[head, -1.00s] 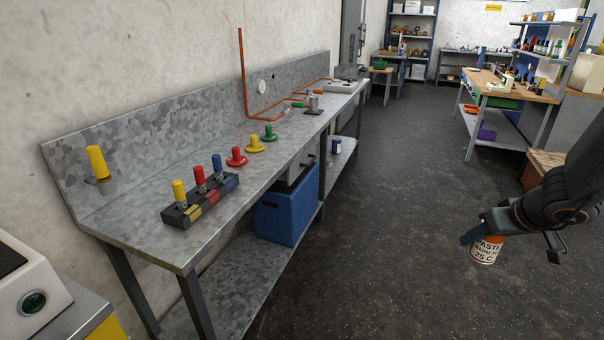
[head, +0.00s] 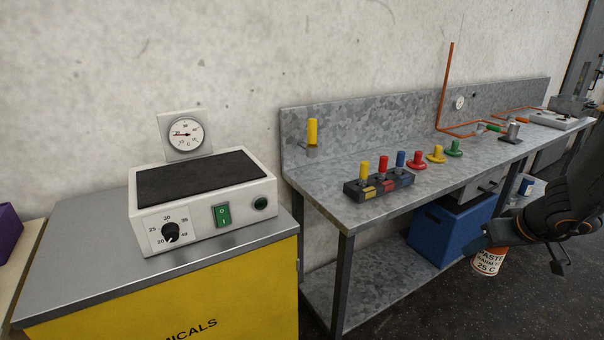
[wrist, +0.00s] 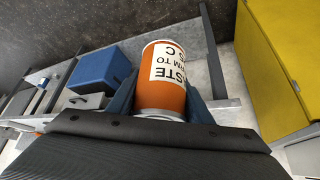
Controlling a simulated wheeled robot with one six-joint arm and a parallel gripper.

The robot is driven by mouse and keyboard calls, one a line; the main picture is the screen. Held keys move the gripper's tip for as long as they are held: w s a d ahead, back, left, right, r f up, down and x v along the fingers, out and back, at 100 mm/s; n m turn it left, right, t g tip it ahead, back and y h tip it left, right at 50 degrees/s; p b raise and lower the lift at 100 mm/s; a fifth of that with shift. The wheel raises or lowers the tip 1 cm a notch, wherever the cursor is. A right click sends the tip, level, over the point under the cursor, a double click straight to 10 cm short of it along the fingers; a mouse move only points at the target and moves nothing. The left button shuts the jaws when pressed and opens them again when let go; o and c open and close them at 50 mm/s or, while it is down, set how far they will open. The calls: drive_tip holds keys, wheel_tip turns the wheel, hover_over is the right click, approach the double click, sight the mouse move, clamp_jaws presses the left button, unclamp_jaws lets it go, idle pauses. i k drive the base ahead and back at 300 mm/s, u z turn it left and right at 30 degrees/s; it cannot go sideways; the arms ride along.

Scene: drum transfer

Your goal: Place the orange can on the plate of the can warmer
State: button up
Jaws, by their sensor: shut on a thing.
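The orange can (head: 488,262) has a white label reading "PASTE WARM TO 25 C". My gripper (head: 520,240) is shut on it at the right of the head view, in front of the bench. In the wrist view the can (wrist: 163,88) sits between the two blue fingers, its label seen upside down. The can warmer (head: 205,200) is a white box with a dark, bare plate (head: 198,180) on top. The can is well to the right of the warmer.
The warmer stands on a grey-topped yellow cabinet (head: 180,295). A wall gauge (head: 185,134) hangs behind it. The metal bench (head: 440,180) holds a block of coloured handles (head: 378,186) and several knobs. A blue box (head: 455,232) sits below. Space above the plate is clear.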

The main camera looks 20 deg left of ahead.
sight(210, 170)
drive_tip(key=u, duration=1.6)
